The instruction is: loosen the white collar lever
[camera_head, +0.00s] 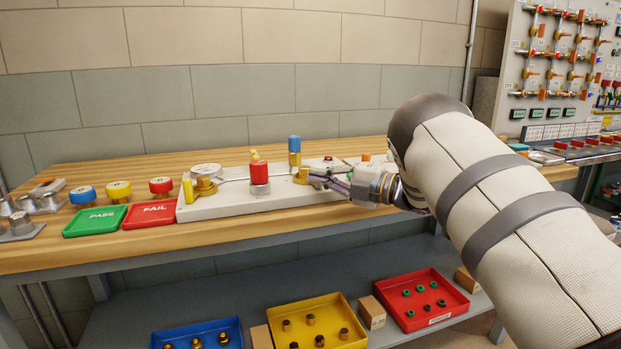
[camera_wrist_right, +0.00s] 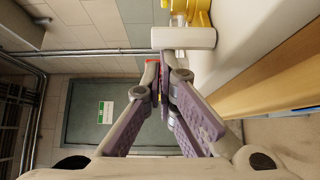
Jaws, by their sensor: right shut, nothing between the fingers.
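My right gripper (camera_head: 318,182) reaches in from the right over the white board on the bench, beside a brass fitting (camera_head: 301,176) near the foot of a blue-topped post. In the right wrist view my gripper (camera_wrist_right: 165,68) is shut with nothing between its fingers. Just beyond its fingertips is a white bar (camera_wrist_right: 183,38), which looks like the white collar lever, with yellow brass parts (camera_wrist_right: 196,12) behind it. I cannot tell whether the fingertips touch the bar. In the head view I cannot make out the lever near the fingers. My left gripper is not in view.
The white board (camera_head: 225,205) also carries a red-topped post (camera_head: 259,173) and the blue-topped post (camera_head: 294,150), close to my gripper. Green (camera_head: 95,221) and red (camera_head: 151,214) trays lie to the left. Part trays stand on the shelf below.

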